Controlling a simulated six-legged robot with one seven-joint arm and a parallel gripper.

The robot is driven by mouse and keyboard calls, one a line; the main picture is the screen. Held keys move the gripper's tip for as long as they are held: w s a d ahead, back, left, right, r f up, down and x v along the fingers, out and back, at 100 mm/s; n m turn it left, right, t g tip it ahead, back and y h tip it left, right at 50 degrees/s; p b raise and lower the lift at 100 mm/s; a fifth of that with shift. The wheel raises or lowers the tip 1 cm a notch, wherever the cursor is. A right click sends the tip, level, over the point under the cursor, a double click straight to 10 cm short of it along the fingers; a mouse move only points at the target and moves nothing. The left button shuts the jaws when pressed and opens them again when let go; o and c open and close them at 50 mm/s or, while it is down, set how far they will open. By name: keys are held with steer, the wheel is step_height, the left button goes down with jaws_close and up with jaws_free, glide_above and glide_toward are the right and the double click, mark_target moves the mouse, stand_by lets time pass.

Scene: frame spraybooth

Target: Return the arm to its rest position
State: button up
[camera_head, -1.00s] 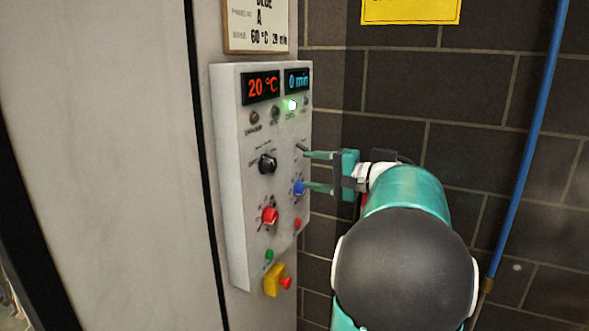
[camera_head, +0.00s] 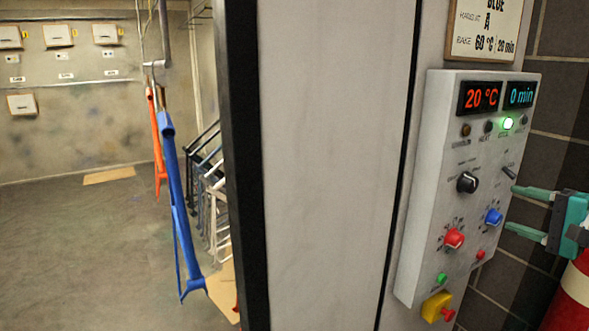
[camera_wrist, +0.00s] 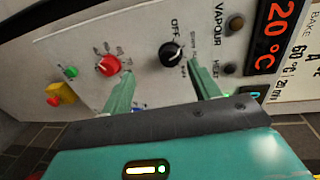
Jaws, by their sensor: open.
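My gripper (camera_head: 511,207) is open and empty at the right edge of the head view, its two green fingers pointing left toward the control panel (camera_head: 420,200). The fingertips are close to the panel's right side, near the blue knob (camera_head: 493,217) and the toggle switch (camera_head: 509,173); I cannot tell whether they touch it. In the wrist view my gripper (camera_wrist: 161,68) has its fingers spread in front of the panel, with the black knob (camera_wrist: 172,54) and the red knob (camera_wrist: 108,65) beyond them. The rest of my arm is mostly out of the head view.
The displays (camera_head: 480,97) read 20 °C and 0 min, with a green lamp (camera_head: 508,124) lit. A yellow-based red button (camera_head: 437,307) sits below the panel. A red cylinder (camera_head: 575,300) stands lower right. Blue (camera_head: 180,215) and orange (camera_head: 157,145) frames hang in the open booth at left.

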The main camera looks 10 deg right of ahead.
steer(key=a+f+n+g+y, duration=0.1)
steer(key=a+f+n+g, duration=0.15)
steer(key=a, duration=0.85)
steer(key=a+f+n+g, duration=0.2)
steer(key=a+f+g, duration=0.2)
steer(key=a, duration=0.7)
steer(key=s+a+f+n+g+h, duration=0.1)
steer(key=s+a+f+n+h, duration=0.2)
steer(key=s+a+f+n, duration=0.2)
steer(key=s+a+f+n+g+h, duration=0.2)
steer(key=s+a+f+n, duration=0.3)
steer(key=a, duration=0.5)
steer(key=s+h, duration=0.1)
steer(key=s, duration=0.1)
steer(key=shift+s+f, duration=0.25)
steer(key=shift+s, duration=0.1)
steer(key=shift+a+g, duration=0.1)
steer(key=shift+g, duration=0.15)
